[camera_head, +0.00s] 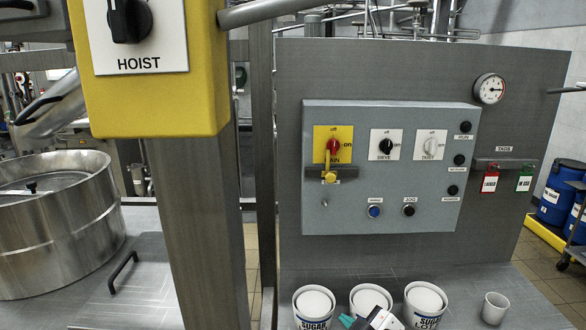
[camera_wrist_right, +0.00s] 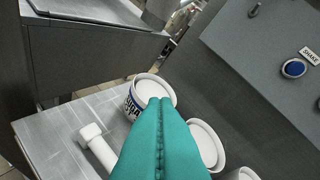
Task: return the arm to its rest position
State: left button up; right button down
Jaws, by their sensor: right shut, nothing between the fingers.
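My right gripper (camera_head: 348,320) shows at the bottom edge of the head view, in front of the white tubs. In the right wrist view its teal fingers (camera_wrist_right: 160,102) are pressed together with nothing between them. The fingertips overlap a white lidded tub (camera_wrist_right: 152,88) in that view; I cannot tell whether they touch it. Most of the right arm is out of view. My left gripper is not in view.
Three white tubs stand on the bench, including a left one (camera_head: 313,303) and a right one (camera_head: 424,300). A cup (camera_head: 495,308) stands to their right. A grey control box (camera_head: 390,165) is behind. A post with a yellow hoist box (camera_head: 150,100) stands left.

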jog(key=s+d+f+m+g+h, duration=0.25)
jog(key=s+f, duration=0.25)
jog(key=s, duration=0.5)
jog(key=s+d+f+m+g+h, duration=0.1)
jog(key=s+d+f+m+g, duration=0.3)
jog(key=s, duration=0.5)
jog(key=s+d+f+m+g+h, duration=0.1)
jog(key=s+d+f+m+g, duration=0.15)
jog(key=s+f, duration=0.55)
jog(key=s+f+g, duration=0.1)
jog(key=s+f, duration=0.2)
jog(key=f, duration=2.1)
jog(key=s+d+f+g+b, duration=0.1)
jog(key=s+d+f, duration=0.1)
jog(key=s+f, duration=1.5)
jog(key=shift+d+f+b, duration=0.2)
jog(key=shift+b, duration=0.1)
